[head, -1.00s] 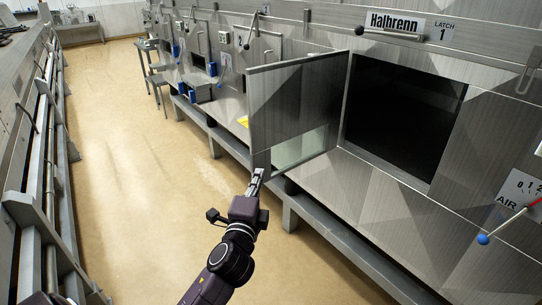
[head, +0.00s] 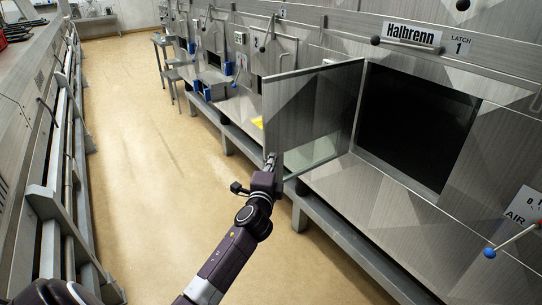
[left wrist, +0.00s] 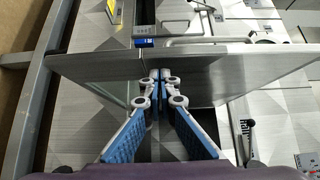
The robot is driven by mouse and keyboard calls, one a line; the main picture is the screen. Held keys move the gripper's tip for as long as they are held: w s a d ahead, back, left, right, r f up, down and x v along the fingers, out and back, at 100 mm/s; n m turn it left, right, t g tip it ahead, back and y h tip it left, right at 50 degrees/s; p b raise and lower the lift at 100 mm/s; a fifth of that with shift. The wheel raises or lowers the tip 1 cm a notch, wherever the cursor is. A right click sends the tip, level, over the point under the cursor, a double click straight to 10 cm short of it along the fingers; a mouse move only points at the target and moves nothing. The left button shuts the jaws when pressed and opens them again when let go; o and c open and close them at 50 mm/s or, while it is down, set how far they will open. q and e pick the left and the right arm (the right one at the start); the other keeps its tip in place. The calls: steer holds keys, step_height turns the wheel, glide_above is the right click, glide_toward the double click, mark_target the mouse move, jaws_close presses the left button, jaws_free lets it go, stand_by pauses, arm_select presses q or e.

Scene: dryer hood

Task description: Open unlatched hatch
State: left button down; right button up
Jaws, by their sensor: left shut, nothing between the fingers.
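The hatch is a grey metal door (head: 315,105) that stands swung out from the wall, joined at the left side of a dark square opening (head: 415,125). My left gripper (head: 271,160) is at the lower outer corner of the door, with its fingers together and nothing between them. In the left wrist view the closed fingertips (left wrist: 160,75) are right at the door panel (left wrist: 225,65), which spans the picture. I cannot tell if they touch it. My right gripper is not in view.
A metal rail (head: 340,235) runs low along the wall below the opening. A blue-knobbed lever (head: 490,252) sticks out at the lower right. A railing (head: 65,180) lines the left side. The tan floor (head: 150,170) between is clear.

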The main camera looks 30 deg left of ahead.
arm_select(q)
steer(key=shift+w+a, duration=0.1)
steer(key=shift+a, duration=0.3)
